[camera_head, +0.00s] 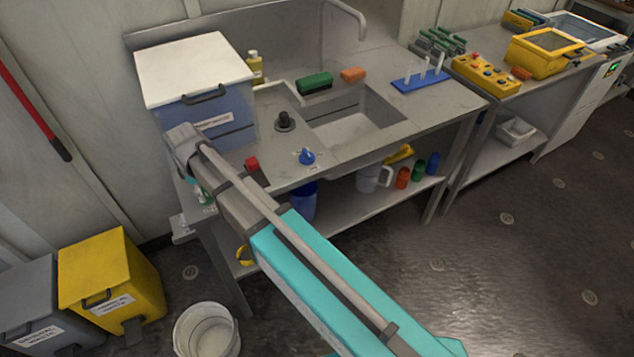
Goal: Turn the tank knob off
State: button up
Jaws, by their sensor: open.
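A blue knob (307,157) sits on the front of the steel counter, with small marks around it. A red knob (252,163) is to its left, and a black knob (284,122) stands farther back. I cannot tell which one is the tank knob. A blue tank with a white lid (194,66) stands at the counter's left end, with a dark handle and a label I cannot read. My arm reaches from the lower right to the tank's front left corner, left of the red and blue knobs. My gripper's fingers do not show; they are hidden behind my arm.
The sink (350,128) is right of the knobs, with a green brush (314,83) and an orange block (353,74) behind it. A blue rack (420,82) stands at the right. Yellow and grey bins and a white bucket (207,331) are on the floor.

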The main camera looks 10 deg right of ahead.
aim_at(204, 191)
jog(key=n, duration=0.5)
jog(key=shift+n, duration=0.4)
notch_tip(204, 191, up, 14)
jog(key=p, duration=1.4)
jog(key=s+d+f+m+b, duration=0.2)
jog(key=d+m, duration=0.4)
jog(key=d, duration=0.4)
jog(key=s+d+f+m+b, duration=0.2)
jog(key=d+f+m+b, duration=0.3)
jog(key=d, duration=0.5)
jog(key=s+d+f+m+b, duration=0.3)
jog(key=d+m, duration=0.4)
jog(key=d, duration=0.3)
jog(key=shift+d+f, duration=0.2)
jog(key=shift+d, duration=0.2)
